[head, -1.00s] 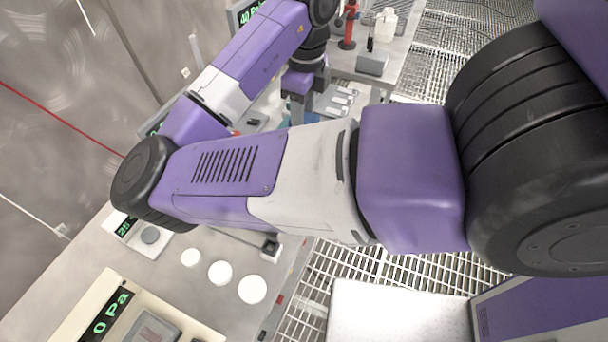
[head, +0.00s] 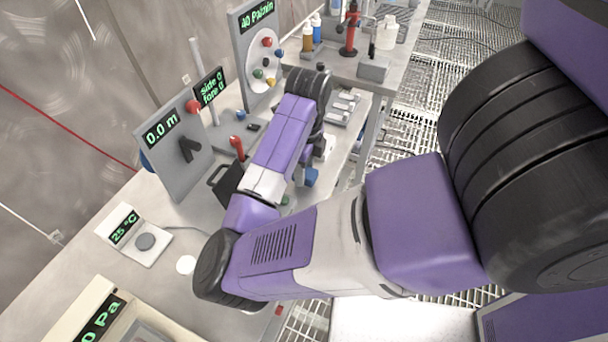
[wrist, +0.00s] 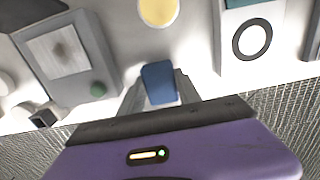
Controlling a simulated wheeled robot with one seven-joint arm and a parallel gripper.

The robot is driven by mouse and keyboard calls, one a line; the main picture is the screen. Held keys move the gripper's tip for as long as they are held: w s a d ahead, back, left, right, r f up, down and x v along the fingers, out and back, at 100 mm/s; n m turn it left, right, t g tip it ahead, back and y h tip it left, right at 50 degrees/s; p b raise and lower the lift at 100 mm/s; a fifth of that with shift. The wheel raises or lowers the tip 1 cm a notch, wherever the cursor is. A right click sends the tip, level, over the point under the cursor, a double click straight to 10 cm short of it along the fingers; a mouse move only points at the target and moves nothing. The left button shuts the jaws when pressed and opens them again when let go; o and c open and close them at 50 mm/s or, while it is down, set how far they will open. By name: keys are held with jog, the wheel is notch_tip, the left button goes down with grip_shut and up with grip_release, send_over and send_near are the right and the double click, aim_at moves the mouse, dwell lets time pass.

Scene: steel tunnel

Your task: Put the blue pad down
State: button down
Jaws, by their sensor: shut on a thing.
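The blue pad (wrist: 158,80) is a small blue block between the fingertips of my gripper (wrist: 160,92) in the wrist view. My gripper is shut on it. The pad is over the bench near its front edge; I cannot tell whether it touches the surface. In the head view a blue patch (head: 311,177) shows beside the end of my arm, seemingly the pad. My arm hides most of the gripper there.
In the wrist view a yellow disc (wrist: 158,10) lies beyond the pad, a black-ringed plate (wrist: 252,40) to the right, and a grey box with a green button (wrist: 65,55) to the left. The head view shows upright display panels (head: 178,150) and floor grating (head: 455,75) beyond the bench.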

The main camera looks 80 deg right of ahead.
jog(key=shift+f, duration=0.95)
jog(key=shift+f, duration=0.2)
jog(key=c, duration=0.9)
grip_release()
jog(key=shift+o, duration=0.2)
jog(key=shift+r, duration=0.1)
